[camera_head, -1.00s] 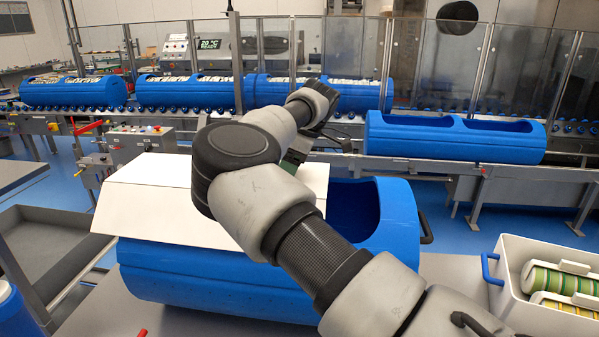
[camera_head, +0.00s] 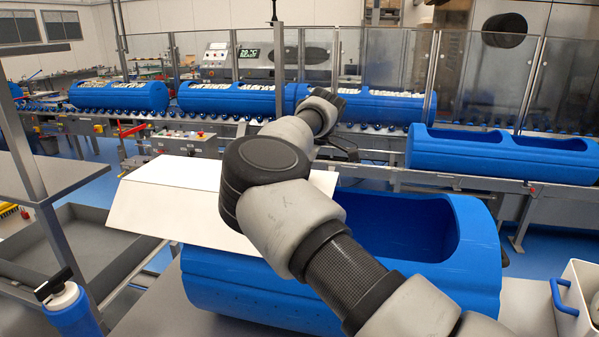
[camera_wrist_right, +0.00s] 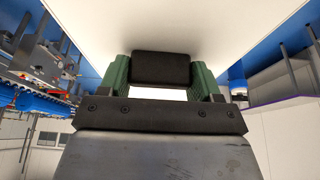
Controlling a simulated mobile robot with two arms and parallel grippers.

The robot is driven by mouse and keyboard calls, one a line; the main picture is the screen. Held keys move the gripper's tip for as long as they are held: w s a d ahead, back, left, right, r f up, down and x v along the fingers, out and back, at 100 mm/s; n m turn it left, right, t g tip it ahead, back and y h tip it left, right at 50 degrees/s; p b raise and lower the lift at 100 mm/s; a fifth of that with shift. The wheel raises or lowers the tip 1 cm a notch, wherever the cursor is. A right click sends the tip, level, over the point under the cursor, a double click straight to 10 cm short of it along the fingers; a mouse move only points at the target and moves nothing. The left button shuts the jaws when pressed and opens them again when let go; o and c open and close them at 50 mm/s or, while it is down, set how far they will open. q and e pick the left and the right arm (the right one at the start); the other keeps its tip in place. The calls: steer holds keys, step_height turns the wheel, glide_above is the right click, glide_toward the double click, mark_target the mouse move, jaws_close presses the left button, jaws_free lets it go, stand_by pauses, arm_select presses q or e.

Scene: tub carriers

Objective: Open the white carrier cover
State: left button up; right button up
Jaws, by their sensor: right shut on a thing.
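The white cover (camera_head: 175,200) lies over the left part of the blue carrier (camera_head: 260,290) in the head view and overhangs its left end. The right part of the carrier is uncovered, with its rounded opening (camera_head: 410,225) showing. My right arm reaches across the front of the carrier and hides part of the cover. My right gripper is hidden behind that arm in the head view. My left gripper is not in view.
A white bin (camera_head: 575,310) with a blue handle stands at the right. A blue cylinder with a black top (camera_head: 68,305) is at the lower left, beside a grey tray (camera_head: 85,250). More blue carriers (camera_head: 500,150) sit on the conveyor behind.

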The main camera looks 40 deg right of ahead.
steer(key=shift+w+a+r, duration=0.1)
steer(key=shift+a, duration=0.05)
steer(key=o, duration=1.3)
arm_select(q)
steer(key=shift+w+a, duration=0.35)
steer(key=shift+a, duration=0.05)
arm_select(e)
steer(key=shift+r, duration=0.25)
arm_select(q)
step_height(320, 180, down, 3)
steer(key=b, duration=0.3)
arm_select(e)
steer(key=v, duration=1)
steer(key=shift+s+r, duration=0.2)
